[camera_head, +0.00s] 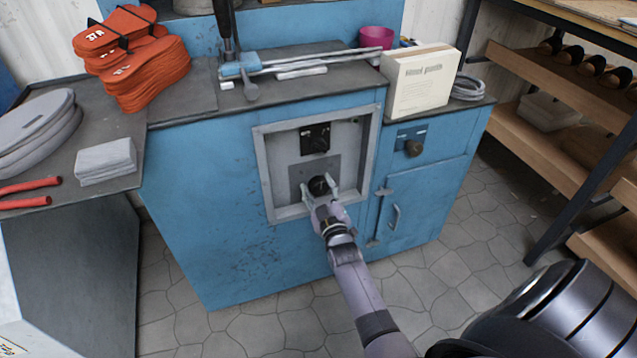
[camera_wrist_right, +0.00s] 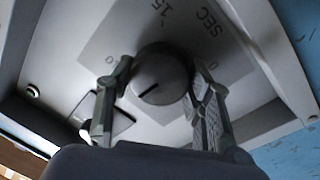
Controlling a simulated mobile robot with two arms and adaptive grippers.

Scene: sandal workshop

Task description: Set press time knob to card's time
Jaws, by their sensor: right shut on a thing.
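The press time knob (camera_head: 318,186) is a round dark knob in a recessed grey panel on the blue press front. In the right wrist view the knob (camera_wrist_right: 160,77) sits on a grey dial plate with "SEC", "15" and a "0" readable; its dark pointer line points to the lower left. My right gripper (camera_head: 320,189) is shut on the knob, one finger on each side. My left gripper is not in view.
A second black control (camera_head: 315,138) sits above the knob within the raised panel frame (camera_head: 263,170). Another knob (camera_head: 413,148) is on the press front at the right. Orange sandal soles (camera_head: 150,75) are stacked at the left. A shelf rack (camera_head: 560,80) stands at the right.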

